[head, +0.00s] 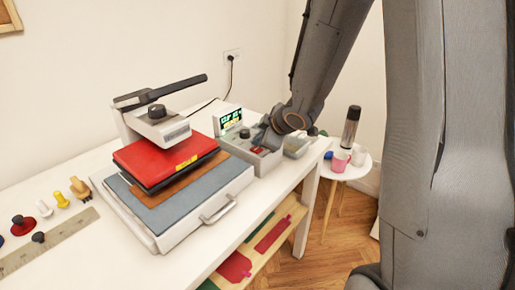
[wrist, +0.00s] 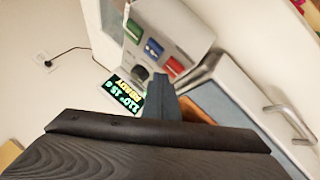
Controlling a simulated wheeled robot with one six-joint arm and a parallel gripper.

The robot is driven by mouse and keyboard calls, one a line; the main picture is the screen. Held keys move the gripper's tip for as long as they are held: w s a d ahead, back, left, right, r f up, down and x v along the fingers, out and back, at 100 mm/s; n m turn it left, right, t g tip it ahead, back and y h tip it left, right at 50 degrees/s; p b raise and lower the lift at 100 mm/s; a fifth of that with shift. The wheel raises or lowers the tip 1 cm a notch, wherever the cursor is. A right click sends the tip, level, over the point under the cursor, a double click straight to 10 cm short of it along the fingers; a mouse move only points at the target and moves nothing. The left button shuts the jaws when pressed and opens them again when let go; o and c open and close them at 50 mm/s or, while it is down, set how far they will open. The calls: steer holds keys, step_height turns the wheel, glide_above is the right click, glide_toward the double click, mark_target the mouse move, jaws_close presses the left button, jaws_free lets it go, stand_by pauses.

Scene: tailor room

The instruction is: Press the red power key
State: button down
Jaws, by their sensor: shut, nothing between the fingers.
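The grey control box (head: 262,160) stands on the white table beside the heat press. In the wrist view its panel has a red key (wrist: 175,66), a blue key (wrist: 153,47), a green key (wrist: 133,30) and a dark knob (wrist: 140,73). My gripper (head: 262,140) is over the box, pointing down, with its fingers shut and empty. In the wrist view the fingertips (wrist: 158,80) appear right beside the red key, between it and the lit display (wrist: 125,97). I cannot tell whether they touch the key.
The heat press (head: 160,130) with its red pad and pull-out tray (head: 205,205) stands to the left of the box. A ruler (head: 50,238) and small stamps lie at the front left. A round stool (head: 350,170) with cups and a flask stands to the right.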

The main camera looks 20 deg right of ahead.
mark_target(259, 151)
steer(key=shift+f, duration=0.1)
stand_by(0.6)
steer(key=shift+f+b, duration=0.3)
steer(key=shift+f, duration=0.15)
stand_by(0.5)
steer(key=shift+r+p, duration=0.6)
step_height(259, 151, up, 6)
steer(key=p, duration=0.6)
steer(key=shift+p, duration=0.3)
steer(key=shift+s+f, duration=0.1)
